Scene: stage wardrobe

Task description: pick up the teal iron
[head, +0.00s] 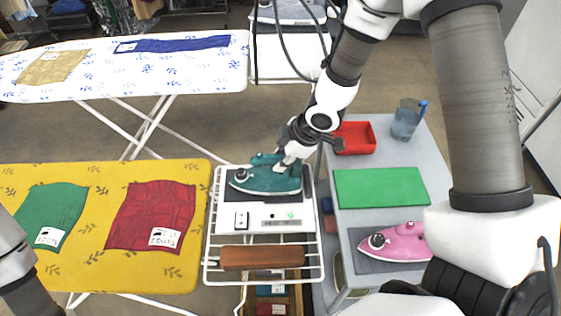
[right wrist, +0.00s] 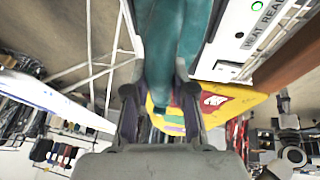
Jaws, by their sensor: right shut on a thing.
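The teal iron (head: 266,181) is over the dark plate of a white iron rest (head: 262,215), its nose and dial to the left. I cannot tell whether its sole touches the plate. My right gripper (head: 285,161) comes down from above and is shut on the iron's handle. In the right wrist view the teal handle (right wrist: 165,50) runs between the two dark fingers of the gripper (right wrist: 160,98). Part of the handle is hidden by the gripper. Only a link of my left arm shows at the lower left of the head view; its gripper is out of frame.
A yellow ironing board (head: 90,175) with folded cloths stands left. A grey table (head: 384,204) at right holds a pink iron (head: 402,241), green mat (head: 381,188), red tray (head: 357,139) and blue cup (head: 406,122).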

